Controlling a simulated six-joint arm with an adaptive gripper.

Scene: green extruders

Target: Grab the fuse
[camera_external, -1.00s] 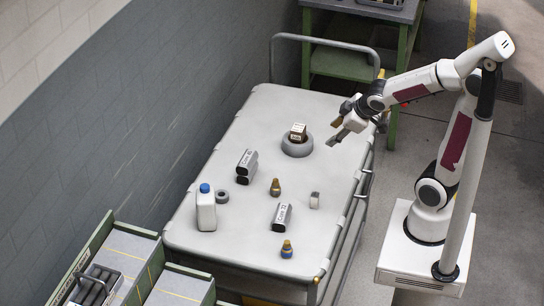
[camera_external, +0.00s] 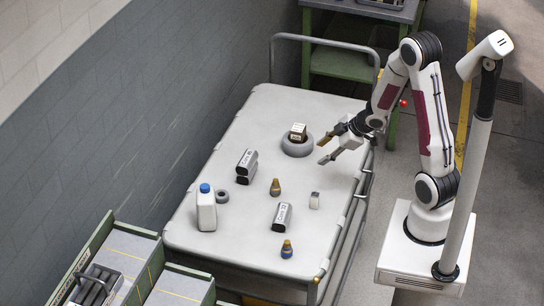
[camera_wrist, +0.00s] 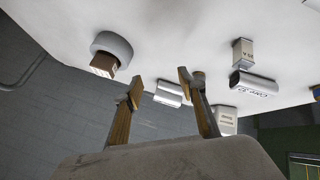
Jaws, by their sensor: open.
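I cannot tell for sure which thing is the fuse. Two small bottle-shaped pieces stand upright on the cart top: a brown-and-yellow one (camera_external: 275,187) near the middle and a blue-and-yellow one (camera_external: 287,249) near the front edge. A small pale block (camera_external: 315,201) stands to the right of the first. My gripper (camera_external: 324,150) is open and empty, above the cart's right side, apart from all of these and behind the block. Its two spread fingers (camera_wrist: 160,82) show in the wrist view, partly hiding a small brownish piece behind the right finger.
A grey ring (camera_external: 297,149) with a small box (camera_external: 298,131) on it lies left of my gripper. The front right is clear.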

